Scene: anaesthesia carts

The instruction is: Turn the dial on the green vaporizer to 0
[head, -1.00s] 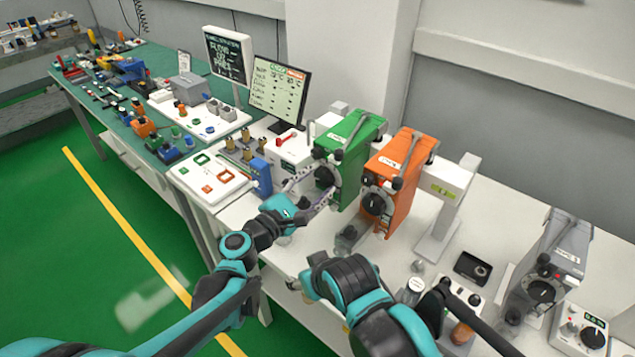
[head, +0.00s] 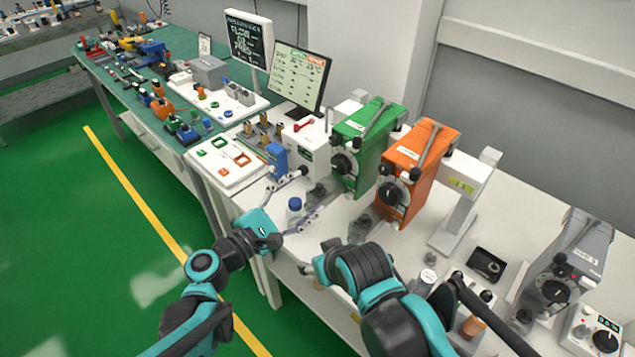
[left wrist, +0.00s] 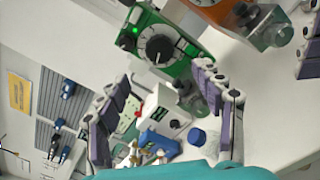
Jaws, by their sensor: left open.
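The green vaporizer (head: 378,132) stands upright on the white counter, left of the orange vaporizer (head: 422,160). Its round black dial (head: 342,164) is on its front face. The dial (left wrist: 160,48) also shows in the left wrist view, beside a small lit green spot; its setting is too small to read. My left gripper (head: 311,194) is open and empty, in front of and below the dial and apart from it. In the left wrist view its fingers (left wrist: 165,85) are spread wide, with the dial beyond them. My right arm shows at lower middle, but its gripper does not.
A blue-capped bottle (head: 295,204) stands close to my left fingers. A white box (head: 305,143) and a blue block (head: 277,157) are left of the green vaporizer. A monitor (head: 296,78) stands behind. A grey vaporizer (head: 560,262) stands at right.

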